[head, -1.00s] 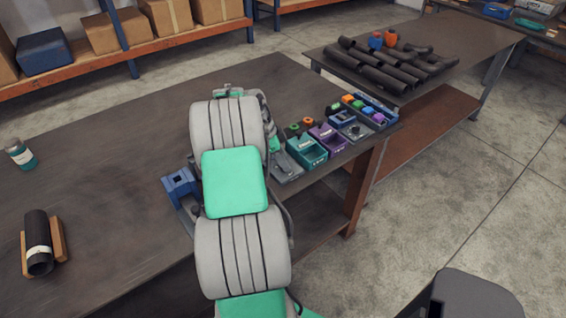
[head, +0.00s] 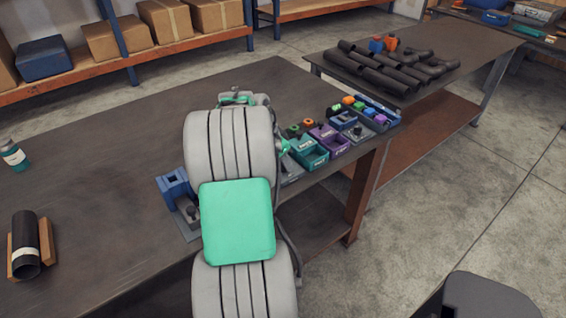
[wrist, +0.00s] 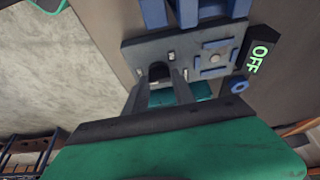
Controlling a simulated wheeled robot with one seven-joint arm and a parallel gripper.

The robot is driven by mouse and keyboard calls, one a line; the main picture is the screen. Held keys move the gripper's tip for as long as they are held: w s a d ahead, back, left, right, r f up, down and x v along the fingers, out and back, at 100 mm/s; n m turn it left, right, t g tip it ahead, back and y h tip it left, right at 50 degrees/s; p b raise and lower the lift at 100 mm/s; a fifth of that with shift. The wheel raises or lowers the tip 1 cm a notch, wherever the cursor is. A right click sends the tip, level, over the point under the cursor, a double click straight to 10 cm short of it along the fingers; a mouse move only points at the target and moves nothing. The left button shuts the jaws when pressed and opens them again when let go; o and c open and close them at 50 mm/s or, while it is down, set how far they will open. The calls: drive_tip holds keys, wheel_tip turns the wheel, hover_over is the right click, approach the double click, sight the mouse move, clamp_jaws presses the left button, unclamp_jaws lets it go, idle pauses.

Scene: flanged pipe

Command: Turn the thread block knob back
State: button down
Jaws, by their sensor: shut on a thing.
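In the wrist view, a grey plate (wrist: 135,48) carries blue fittings and a dark knob (wrist: 159,71). My gripper (wrist: 162,82) is shut on this knob, one finger on each side of it. A black sign with lit green "OFF" letters (wrist: 259,58) stands at the plate's right end. A teal thing (wrist: 170,97) shows partly behind the fingers. In the head view my arm covers the gripper and the knob it holds. A blue block (head: 173,183) on a grey base with a dark knob (head: 192,211) stands left of my arm.
A teal bin (head: 309,155), a purple bin (head: 330,138) and small fixtures line the bench's right edge. A black pipe in a wooden cradle (head: 48,243) and a bottle (head: 14,156) are at the left. The middle left of the bench (head: 100,165) is clear.

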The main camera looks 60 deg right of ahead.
drive_tip(key=shift+w+r, duration=0.1)
drive_tip(key=c, duration=1)
unclamp_jaws()
drive_tip(key=shift+c, duration=0.2)
drive_tip(key=v, duration=0.7)
drive_tip(key=shift+a+r+b, duration=0.15)
drive_tip(key=shift+r+b, duration=0.15)
